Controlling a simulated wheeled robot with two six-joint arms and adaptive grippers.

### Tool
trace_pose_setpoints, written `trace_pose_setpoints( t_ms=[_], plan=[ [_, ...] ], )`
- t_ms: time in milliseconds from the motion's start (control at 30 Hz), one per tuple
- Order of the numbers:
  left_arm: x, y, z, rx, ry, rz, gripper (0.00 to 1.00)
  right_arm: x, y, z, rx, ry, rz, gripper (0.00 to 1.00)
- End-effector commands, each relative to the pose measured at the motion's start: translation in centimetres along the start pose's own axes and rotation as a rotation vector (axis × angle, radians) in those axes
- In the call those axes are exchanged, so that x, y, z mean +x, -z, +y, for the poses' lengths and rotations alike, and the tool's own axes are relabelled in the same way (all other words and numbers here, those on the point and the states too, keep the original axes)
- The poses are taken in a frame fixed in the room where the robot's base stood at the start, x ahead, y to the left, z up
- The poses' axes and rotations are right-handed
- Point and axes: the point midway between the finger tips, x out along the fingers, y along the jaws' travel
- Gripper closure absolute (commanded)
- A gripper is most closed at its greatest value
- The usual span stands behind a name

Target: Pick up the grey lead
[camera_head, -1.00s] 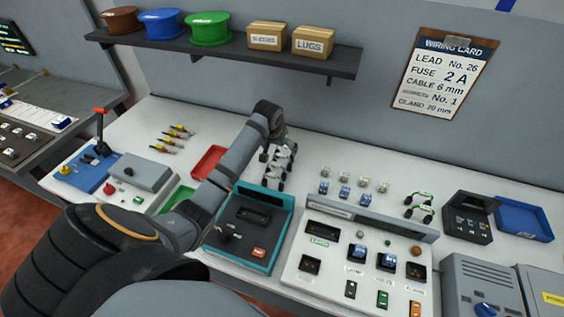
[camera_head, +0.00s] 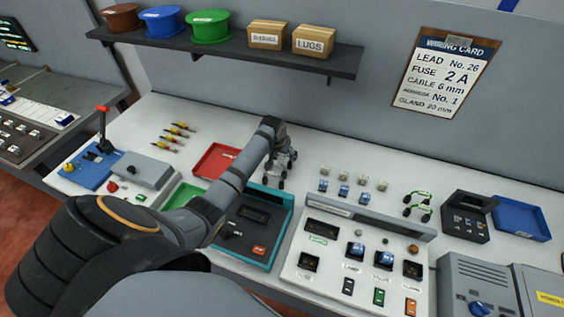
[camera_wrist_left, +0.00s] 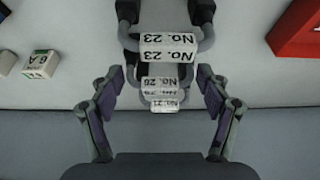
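Several grey leads (camera_wrist_left: 168,47) lie in a row in the left wrist view, each with a white number tag. The nearest tag in that view reads No. 23; one behind it (camera_wrist_left: 160,84) seems to read No. 26, and the last is too small to read surely. My left gripper (camera_wrist_left: 160,92) is open, one finger on each side of the smaller tags, with gaps to them. In the head view my left gripper (camera_head: 279,155) is over the leads (camera_head: 281,182) and partly hides them. My right gripper is not in view.
A red tray (camera_head: 212,160) lies left of the leads and a teal-framed tester (camera_head: 283,222) in front. Fuses and a fuse-like block (camera_wrist_left: 40,64) sit to the side. A green lead (camera_head: 418,207) lies right.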

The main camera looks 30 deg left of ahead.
Motion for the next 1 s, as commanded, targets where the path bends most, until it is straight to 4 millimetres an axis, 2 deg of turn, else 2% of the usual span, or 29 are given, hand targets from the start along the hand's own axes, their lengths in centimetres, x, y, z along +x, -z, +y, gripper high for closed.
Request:
trace_pose_setpoints(
  t_ms=[33, 200, 300, 533, 667, 767, 800, 1000],
  plan=[
    [0.0, 0.0, 0.0, 0.000, 0.000, 0.000, 0.36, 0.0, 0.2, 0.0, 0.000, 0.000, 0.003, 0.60],
    [0.0, 0.0, 0.0, 0.000, 0.000, 0.000, 0.59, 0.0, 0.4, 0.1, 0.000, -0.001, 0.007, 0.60],
    [0.0, 0.0, 0.0, 0.000, 0.000, 0.000, 0.69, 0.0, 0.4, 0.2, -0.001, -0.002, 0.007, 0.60],
    [-0.1, 0.0, 0.0, 0.000, 0.000, 0.000, 0.70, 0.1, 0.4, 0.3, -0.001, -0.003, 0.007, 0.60],
    [-0.8, 0.4, 0.0, 0.000, 0.001, 0.004, 0.70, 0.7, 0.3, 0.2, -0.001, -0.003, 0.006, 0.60],
    [-2.2, 1.2, -0.1, 0.000, 0.001, 0.008, 0.70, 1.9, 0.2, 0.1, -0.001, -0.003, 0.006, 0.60],
    [-3.4, 1.1, -0.2, 0.001, 0.002, 0.006, 0.70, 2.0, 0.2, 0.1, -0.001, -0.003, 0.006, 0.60],
    [-8.7, -0.7, -0.9, 0.003, 0.004, 0.005, 0.70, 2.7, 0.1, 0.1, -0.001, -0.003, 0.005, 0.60]
  ],
)
